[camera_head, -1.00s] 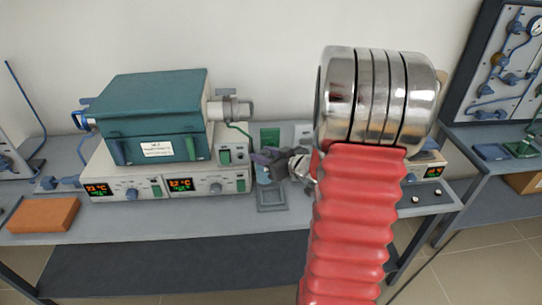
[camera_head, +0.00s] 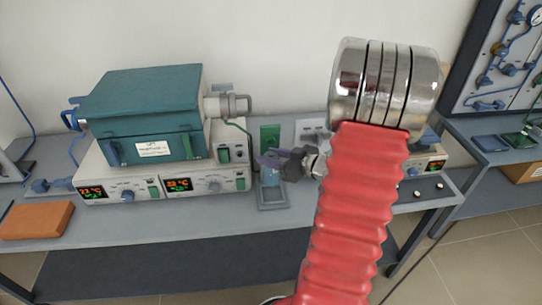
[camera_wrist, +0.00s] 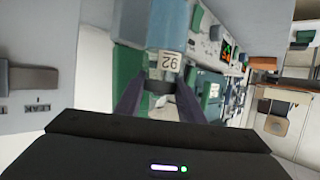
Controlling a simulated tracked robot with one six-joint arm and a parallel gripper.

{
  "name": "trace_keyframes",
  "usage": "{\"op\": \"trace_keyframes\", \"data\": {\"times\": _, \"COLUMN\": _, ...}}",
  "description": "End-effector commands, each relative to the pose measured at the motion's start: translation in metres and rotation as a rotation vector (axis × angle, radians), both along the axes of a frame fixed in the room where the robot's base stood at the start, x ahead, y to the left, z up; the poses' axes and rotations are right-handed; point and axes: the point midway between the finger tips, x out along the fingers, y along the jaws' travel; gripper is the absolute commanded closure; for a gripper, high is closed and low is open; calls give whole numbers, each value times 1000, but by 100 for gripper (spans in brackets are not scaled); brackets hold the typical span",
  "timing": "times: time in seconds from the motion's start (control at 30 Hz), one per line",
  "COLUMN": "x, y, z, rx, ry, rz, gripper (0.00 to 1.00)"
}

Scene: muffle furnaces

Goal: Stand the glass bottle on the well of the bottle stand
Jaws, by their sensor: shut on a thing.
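The glass bottle is pale blue and see-through, with a white label (camera_wrist: 168,62) reading 92 and a dark band near the fingers. In the wrist view the glass bottle (camera_wrist: 168,28) is between the two dark fingers of my gripper (camera_wrist: 158,100), which is shut on it. In the head view my gripper (camera_head: 268,160) reaches in from the right, and the bottle (camera_head: 270,178) hangs below it, small and partly hidden. The grey bottle stand (camera_head: 272,198) is on the bench below or just in front of the bottle. I cannot tell whether they touch.
A teal furnace (camera_head: 145,110) on white control units (camera_head: 215,182) stands left of my gripper. A green box (camera_head: 270,136) is behind it. An orange brick (camera_head: 36,220) lies at the far left. The bench front (camera_head: 150,228) is clear.

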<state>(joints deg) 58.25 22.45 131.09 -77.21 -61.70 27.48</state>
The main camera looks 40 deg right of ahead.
Motion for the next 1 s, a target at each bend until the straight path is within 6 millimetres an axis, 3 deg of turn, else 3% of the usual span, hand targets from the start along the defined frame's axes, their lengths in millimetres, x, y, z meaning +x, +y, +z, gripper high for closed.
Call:
{"op": "trace_keyframes", "data": {"times": 0.37, "x": -3, "y": -4, "z": -3, "rx": 1, "ry": -1, "rz": -10, "gripper": 100}}
{"op": "trace_keyframes", "data": {"times": 1.0, "x": -3, "y": -5, "z": -37, "rx": 1, "ry": -1, "rz": -12, "gripper": 100}}
